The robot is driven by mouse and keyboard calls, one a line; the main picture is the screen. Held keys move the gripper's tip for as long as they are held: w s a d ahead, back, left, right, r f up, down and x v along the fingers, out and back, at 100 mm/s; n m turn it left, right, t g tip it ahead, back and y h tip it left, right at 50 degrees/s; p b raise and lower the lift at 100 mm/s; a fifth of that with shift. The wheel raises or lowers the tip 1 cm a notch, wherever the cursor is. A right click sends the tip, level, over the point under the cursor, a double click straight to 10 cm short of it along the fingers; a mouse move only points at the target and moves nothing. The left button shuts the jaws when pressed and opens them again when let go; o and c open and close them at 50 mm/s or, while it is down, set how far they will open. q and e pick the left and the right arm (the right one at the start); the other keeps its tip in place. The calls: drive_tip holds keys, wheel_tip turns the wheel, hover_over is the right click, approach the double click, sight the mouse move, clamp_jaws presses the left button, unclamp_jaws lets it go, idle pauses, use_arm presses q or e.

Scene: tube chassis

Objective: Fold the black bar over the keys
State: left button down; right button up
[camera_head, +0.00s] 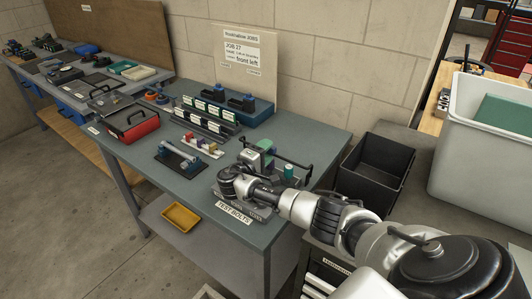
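A rack with rows of white tags (208,111) stands at the back of the grey-green bench; the tags are too small to tell whether keys hang there. A dark rail (203,127) lies along its front. A thin black bar (288,161) shows on the right of the bench, beside a small grey-green device (263,146); I cannot tell which piece is the bar over the keys. My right arm reaches in from the right, its gripper end (228,183) low over the "TEST BOLTS" tray (234,212). Its fingers are too small and dark to read. My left gripper is out of view.
A small rack of coloured pieces (203,146), a dark plate with a light rod (181,158) and a red and black case (132,124) share the bench (170,192). A black bin (376,170) and a white tub (485,135) stand right.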

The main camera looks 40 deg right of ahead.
drive_tip(key=shift+a+f, duration=0.1)
drive_tip(key=shift+f, duration=0.15)
